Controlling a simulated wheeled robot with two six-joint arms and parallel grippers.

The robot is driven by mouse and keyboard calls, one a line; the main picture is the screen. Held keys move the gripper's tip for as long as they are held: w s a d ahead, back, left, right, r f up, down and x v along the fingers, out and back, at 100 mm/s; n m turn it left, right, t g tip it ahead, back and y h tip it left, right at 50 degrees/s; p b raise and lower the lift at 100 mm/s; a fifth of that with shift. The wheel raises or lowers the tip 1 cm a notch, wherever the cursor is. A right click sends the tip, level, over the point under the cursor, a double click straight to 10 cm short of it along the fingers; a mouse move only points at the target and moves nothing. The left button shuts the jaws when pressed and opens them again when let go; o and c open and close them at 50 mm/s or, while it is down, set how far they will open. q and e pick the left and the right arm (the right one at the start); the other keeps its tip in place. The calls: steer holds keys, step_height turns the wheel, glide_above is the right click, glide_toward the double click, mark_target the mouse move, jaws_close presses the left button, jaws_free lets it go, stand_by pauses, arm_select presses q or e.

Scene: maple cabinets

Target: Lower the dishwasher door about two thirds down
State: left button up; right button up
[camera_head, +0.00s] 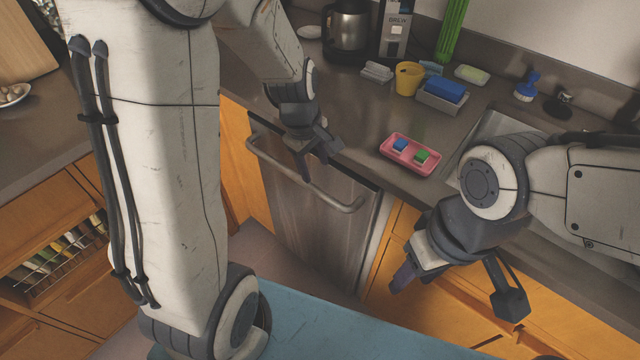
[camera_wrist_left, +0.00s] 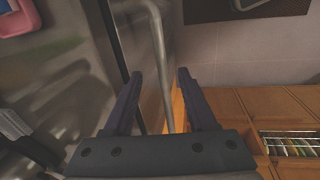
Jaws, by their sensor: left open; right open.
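The dishwasher door (camera_head: 315,222) is a brushed steel front below the counter. It looks upright and shut. Its bar handle (camera_head: 345,206) runs along the top of the door and also shows in the left wrist view (camera_wrist_left: 157,38). My left gripper (camera_head: 318,166) is open above the handle, near the door's top edge. In the left wrist view the bar runs between the two open fingers (camera_wrist_left: 159,74); whether they touch it I cannot tell. My right gripper (camera_head: 455,296) is open and empty, in front of the cabinets right of the door.
On the counter are a pink tray (camera_head: 389,152) with a blue and a green block, a yellow cup (camera_head: 408,78), a kettle (camera_head: 346,32) and a sink (camera_head: 500,125). An open rack (camera_head: 55,252) of dishes is at the left. Floor (camera_head: 258,262) shows before the door.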

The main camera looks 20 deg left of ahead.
mark_target(318, 190)
arm_select(q)
steer(key=shift+n, duration=0.3)
steer(key=f, duration=0.3)
steer(key=w+f+b, duration=0.1)
steer(key=f, duration=0.3)
steer(key=w+f+b, duration=0.1)
steer(key=f, duration=0.2)
steer(key=shift+w+f, duration=0.15)
steer(key=shift+f, duration=0.15)
steer(key=shift+c, duration=0.4)
jaws_close()
stand_by(0.4)
